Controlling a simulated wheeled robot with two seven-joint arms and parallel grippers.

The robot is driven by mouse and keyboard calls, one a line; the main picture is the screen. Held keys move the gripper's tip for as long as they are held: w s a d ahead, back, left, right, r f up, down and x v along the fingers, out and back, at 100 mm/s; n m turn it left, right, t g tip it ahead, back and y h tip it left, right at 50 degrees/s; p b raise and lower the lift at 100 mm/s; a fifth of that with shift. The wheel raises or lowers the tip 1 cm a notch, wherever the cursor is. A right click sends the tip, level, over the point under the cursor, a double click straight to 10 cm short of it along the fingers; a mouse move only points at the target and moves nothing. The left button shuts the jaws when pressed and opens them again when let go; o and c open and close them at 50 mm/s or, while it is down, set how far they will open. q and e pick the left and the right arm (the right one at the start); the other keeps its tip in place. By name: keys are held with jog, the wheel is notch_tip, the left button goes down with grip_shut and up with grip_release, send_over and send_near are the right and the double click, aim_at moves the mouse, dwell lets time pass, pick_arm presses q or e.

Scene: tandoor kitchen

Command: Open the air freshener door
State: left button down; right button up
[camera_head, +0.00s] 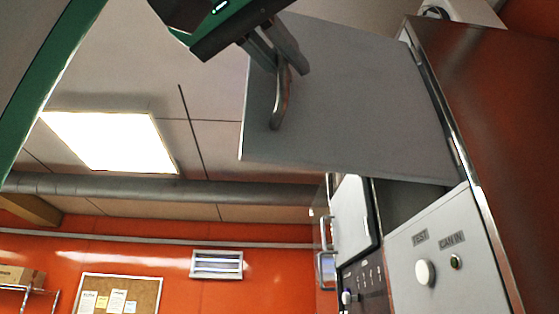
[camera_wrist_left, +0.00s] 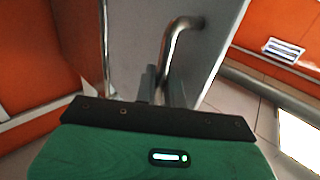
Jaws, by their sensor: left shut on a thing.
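The air freshener door (camera_head: 350,100) is a grey flat panel in the head view, swung out from the tall cabinet with its hinge side at the right. Its curved metal handle (camera_head: 280,100) is near the panel's left edge. My left gripper (camera_head: 290,68) is shut on the upper part of this handle. In the left wrist view the handle (camera_wrist_left: 172,50) rises from between the fingers (camera_wrist_left: 160,85), and the door (camera_wrist_left: 215,55) is behind it. The cabinet's lower front (camera_head: 450,255) has a white TEST button (camera_head: 425,272) and a CAN IN light (camera_head: 455,262). My right gripper is not in view.
The cabinet's brown side (camera_head: 495,130) stands at the right. Behind it are other appliances with handles (camera_head: 325,240). A grey pipe (camera_head: 150,190) runs below the ceiling, with a vent (camera_head: 217,264) and a corkboard (camera_head: 117,295) on the orange wall. The space left of the door looks clear.

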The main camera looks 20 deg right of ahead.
pick_arm(q)
jog(key=c, duration=1.8)
grip_release()
jog(key=shift+c, duration=0.2)
jog(key=shift+s+a, duration=0.15)
jog(key=b+v, duration=0.4)
jog(key=v, duration=0.9)
jog(key=shift+s+a, duration=0.15)
